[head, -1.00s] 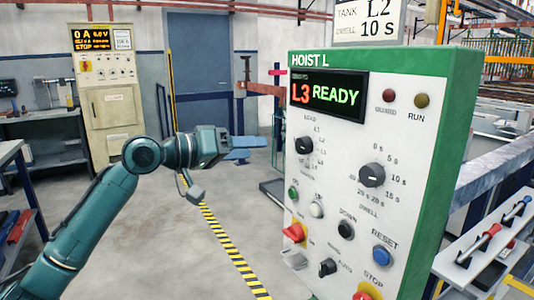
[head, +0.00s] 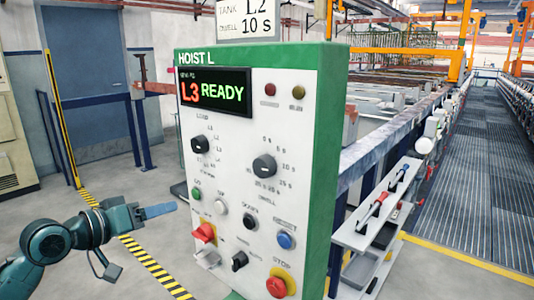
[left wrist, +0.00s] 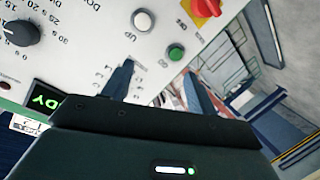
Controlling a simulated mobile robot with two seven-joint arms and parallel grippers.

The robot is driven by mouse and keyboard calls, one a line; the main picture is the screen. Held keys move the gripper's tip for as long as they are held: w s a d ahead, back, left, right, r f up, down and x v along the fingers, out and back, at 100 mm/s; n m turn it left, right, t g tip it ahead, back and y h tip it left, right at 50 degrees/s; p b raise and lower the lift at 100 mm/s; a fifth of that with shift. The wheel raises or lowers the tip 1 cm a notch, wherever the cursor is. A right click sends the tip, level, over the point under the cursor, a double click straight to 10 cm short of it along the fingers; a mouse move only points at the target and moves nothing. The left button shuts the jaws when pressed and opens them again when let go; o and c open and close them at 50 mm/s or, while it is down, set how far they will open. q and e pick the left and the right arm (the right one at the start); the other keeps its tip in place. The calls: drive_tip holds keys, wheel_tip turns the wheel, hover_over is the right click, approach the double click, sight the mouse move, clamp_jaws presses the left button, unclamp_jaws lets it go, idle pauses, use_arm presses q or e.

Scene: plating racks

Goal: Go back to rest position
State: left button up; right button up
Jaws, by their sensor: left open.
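My left gripper (head: 152,212) is at the lower left of the head view, to the left of the hoist control panel (head: 225,160) and apart from it. Its fingers point toward the panel. In the left wrist view the two fingers (left wrist: 158,88) are spread with nothing between them. The panel's display (head: 215,92) reads "L3 READY". Below it are a load dial (head: 200,144), a dwell dial (head: 264,166), a red switch (head: 204,233) and a red stop button (head: 277,286). My right gripper is not in view.
A white sign (head: 247,18) above the panel reads "TANK L2, DWELL 10 S". A shelf with handled tools (head: 376,210) stands right of the panel. A grated walkway (head: 490,150) runs along the far right. Open floor (head: 110,185) lies left of the panel.

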use_arm(q)
drive_tip(key=s+d+f+y+p, duration=0.1)
drive_tip(key=s+d+f, duration=0.1)
drive_tip(key=f, duration=0.5)
drive_tip(key=s+d+f+y, duration=0.1)
drive_tip(key=s+d+f, duration=0.1)
drive_tip(key=f, duration=0.4)
drive_tip(key=s+d+f+m+g+y+p, duration=0.1)
drive_tip(key=s+d+f, duration=0.2)
drive_tip(key=s+f, duration=0.5)
drive_tip(key=s+d+f+m+g+y+p, duration=0.1)
drive_tip(key=s+d+f+y, duration=0.1)
drive_tip(key=s+f, duration=0.7)
drive_tip(key=s+d, duration=0.1)
drive_tip(key=s, duration=0.3)
drive_tip(key=shift+s+d, duration=0.25)
drive_tip(key=shift+s, duration=0.1)
clamp_jaws()
idle(0.7)
